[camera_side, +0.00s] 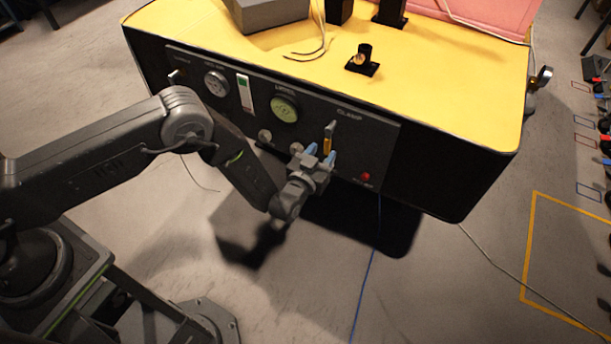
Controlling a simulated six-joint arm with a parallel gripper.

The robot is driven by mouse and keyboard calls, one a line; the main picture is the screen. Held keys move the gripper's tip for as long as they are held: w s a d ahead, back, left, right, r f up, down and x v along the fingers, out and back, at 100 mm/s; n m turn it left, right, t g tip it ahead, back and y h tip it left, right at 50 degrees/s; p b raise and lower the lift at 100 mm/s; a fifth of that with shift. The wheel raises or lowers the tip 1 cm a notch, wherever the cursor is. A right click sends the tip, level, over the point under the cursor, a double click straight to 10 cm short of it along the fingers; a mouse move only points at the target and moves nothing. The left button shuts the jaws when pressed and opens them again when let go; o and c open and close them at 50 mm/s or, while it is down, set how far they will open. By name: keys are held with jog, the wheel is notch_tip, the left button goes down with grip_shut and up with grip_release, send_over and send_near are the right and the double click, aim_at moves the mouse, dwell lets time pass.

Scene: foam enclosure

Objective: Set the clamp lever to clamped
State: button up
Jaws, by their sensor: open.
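I cannot tell whether either finger touches the lever. The lever's lower end and pivot are partly hidden by the fingers.
The panel also carries a round gauge (216,84), a green-lit dial (285,108), several knobs and a red button (366,177) right of my gripper. The yellow top (440,75) overhangs the panel. The floor below and in front is open, crossed by a blue cable (367,272).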

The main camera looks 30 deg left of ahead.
jog(key=s, duration=1)
jog(key=shift+s, duration=0.3)
jog(key=w+a+r+n+g, duration=0.1)
jog(key=w+r+g, duration=0.15)
jog(key=r, duration=0.45)
jog(key=w+a+r+g, duration=0.1)
jog(key=w+r, duration=0.3)
jog(key=r, duration=0.3)
jog(key=s+a+r+g+h, duration=0.1)
jog(key=s+a+r, duration=0.1)
jog(key=r, duration=0.4)
jog(key=s+a+r+g+h, duration=0.1)
jog(key=a+r+g, duration=0.1)
jog(key=r, duration=0.4)
jog(key=s+a+r+m+g, duration=0.1)
jog(key=s+a+r+g, duration=0.1)
jog(key=s+a+r, duration=0.65)
jog(key=s+a+g+y, duration=0.1)
jog(key=s+a+g, duration=0.1)
jog(key=s, duration=0.7)
jog(key=s+a+g+y, duration=0.1)
jog(key=s+a, duration=0.3)
jog(key=s, duration=0.5)
jog(key=shift+s+g, duration=0.3)
jog(key=shift+g, duration=0.15)
